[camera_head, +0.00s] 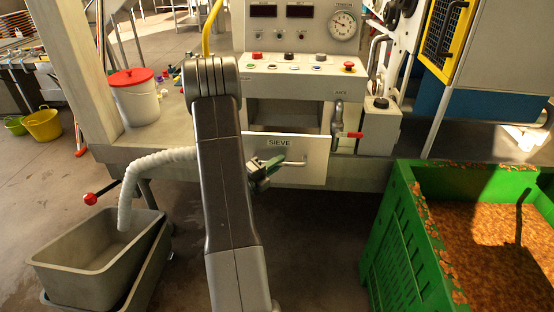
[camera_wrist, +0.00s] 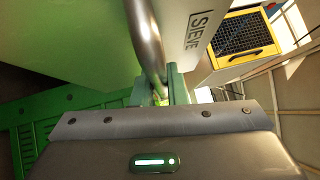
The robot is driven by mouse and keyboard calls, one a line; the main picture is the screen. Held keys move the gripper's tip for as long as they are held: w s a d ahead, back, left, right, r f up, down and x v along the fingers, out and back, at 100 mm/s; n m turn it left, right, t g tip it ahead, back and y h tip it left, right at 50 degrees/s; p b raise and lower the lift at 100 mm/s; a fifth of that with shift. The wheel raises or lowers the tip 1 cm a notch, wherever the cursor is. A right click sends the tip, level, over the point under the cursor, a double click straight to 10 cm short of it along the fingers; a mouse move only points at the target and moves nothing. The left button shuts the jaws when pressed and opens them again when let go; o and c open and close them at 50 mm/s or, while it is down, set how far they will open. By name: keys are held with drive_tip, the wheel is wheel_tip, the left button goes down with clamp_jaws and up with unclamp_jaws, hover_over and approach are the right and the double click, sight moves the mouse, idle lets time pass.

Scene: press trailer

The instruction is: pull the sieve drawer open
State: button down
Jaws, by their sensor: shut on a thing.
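The sieve drawer (camera_head: 312,172) has a pale flat front marked SIEVE, low in the middle of the press in the head view. Its lettered front also shows at the top of the wrist view (camera_wrist: 181,50). Its metal bar handle (camera_head: 296,163) runs down between my green fingers in the wrist view (camera_wrist: 147,40). My gripper (camera_head: 270,168) is shut on this handle, seen in the wrist view too (camera_wrist: 160,92). My arm hides the left part of the drawer front. I cannot tell whether the drawer stands slightly out.
A green crate (camera_head: 385,240) of brownish pulp stands at the right. A grey tub (camera_head: 75,265) with a hose (camera_head: 150,165) above it is at the left. A red-handled tap (camera_head: 340,125) is just right of the drawer. Floor before the drawer is clear between tub and crate.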

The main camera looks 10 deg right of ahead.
drive_tip(key=shift+s+a, duration=0.1)
drive_tip(key=shift+s, duration=0.2)
drive_tip(key=c, duration=1.5)
unclamp_jaws()
drive_tip(key=shift+o, duration=0.2)
drive_tip(key=v, duration=1.3)
drive_tip(key=shift+s+a+b, duration=0.2)
drive_tip(key=shift+a+b, duration=0.1)
drive_tip(key=shift+b, duration=0.1)
drive_tip(key=shift+p+x, duration=0.45)
drive_tip(key=shift+x, duration=6.5)
drive_tip(key=shift+a, duration=0.1)
